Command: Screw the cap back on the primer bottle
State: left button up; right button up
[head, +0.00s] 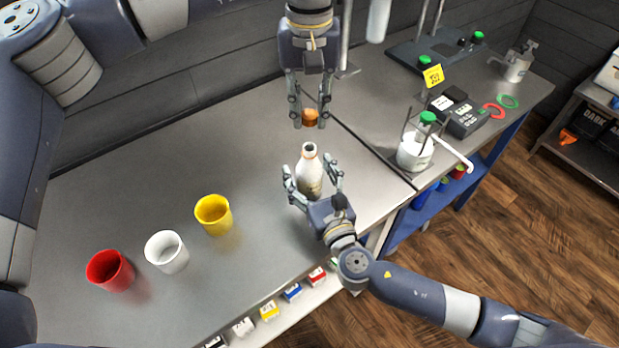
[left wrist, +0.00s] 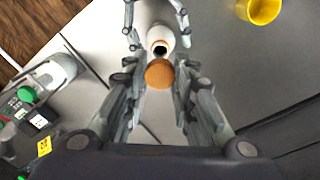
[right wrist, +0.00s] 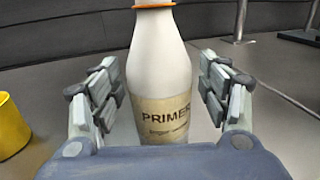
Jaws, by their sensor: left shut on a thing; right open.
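The white primer bottle (head: 309,172) stands upright on the grey bench, its dark mouth uncovered. In the right wrist view its label reads PRIMER (right wrist: 165,115) and an orange ring circles its neck. My right gripper (head: 316,187) is open, with its fingers on either side of the bottle and gaps between them and it. My left gripper (head: 310,117) points down above and behind the bottle, shut on the orange-brown cap (head: 310,117). In the left wrist view the cap (left wrist: 159,73) is between the fingertips, apart from the bottle mouth (left wrist: 160,47).
Yellow (head: 213,215), white (head: 167,252) and red (head: 110,270) cups stand to the left on the bench. A white container with a green knob (head: 414,152) stands to the right, with a scale-like device (head: 467,121) behind. The bench around the bottle is clear.

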jog(key=c, duration=1.6)
pick_arm(q)
jog(key=shift+f, duration=2.5)
pick_arm(e)
jog(key=shift+c, duration=0.2)
pick_arm(q)
jog(key=shift+f, duration=0.1)
jog(key=shift+f, duration=0.8)
jog(key=shift+f, duration=0.55)
pick_arm(e)
grip_shut()
